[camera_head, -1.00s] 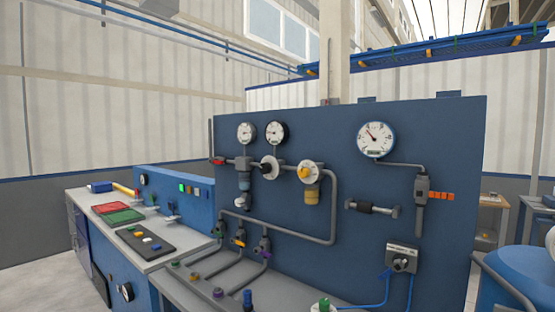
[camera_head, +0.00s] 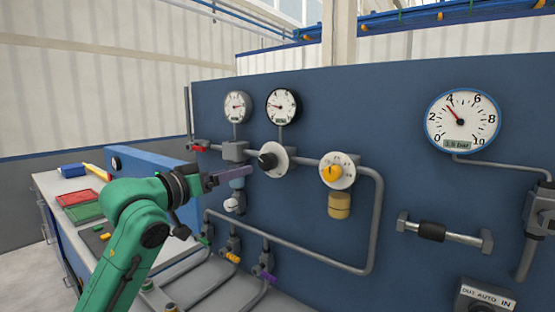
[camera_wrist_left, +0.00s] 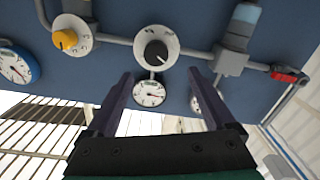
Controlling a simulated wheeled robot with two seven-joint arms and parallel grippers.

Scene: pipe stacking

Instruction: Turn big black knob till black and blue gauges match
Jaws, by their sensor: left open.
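The big black knob (camera_head: 268,161) sits on a round white dial plate on the blue panel. It also shows between my fingertips in the left wrist view (camera_wrist_left: 156,51). The black-rimmed gauge (camera_head: 284,106) is above it, its needle pointing left. The larger blue-rimmed gauge (camera_head: 462,120) is at the right, its needle up-left near 4; its display is blurred, seemingly 3.5 bar. In the wrist view the blue gauge (camera_wrist_left: 18,66) is at the left edge. My left gripper (camera_head: 248,176) is open and empty, just left of the knob, apart from it. My right gripper is not in view.
A yellow knob (camera_head: 332,172) is right of the black one, and a grey-rimmed gauge (camera_head: 237,107) is left of the black gauge. Grey pipes (camera_head: 300,252) and small valves stand out from the panel below. A bench (camera_head: 55,190) with trays stands left.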

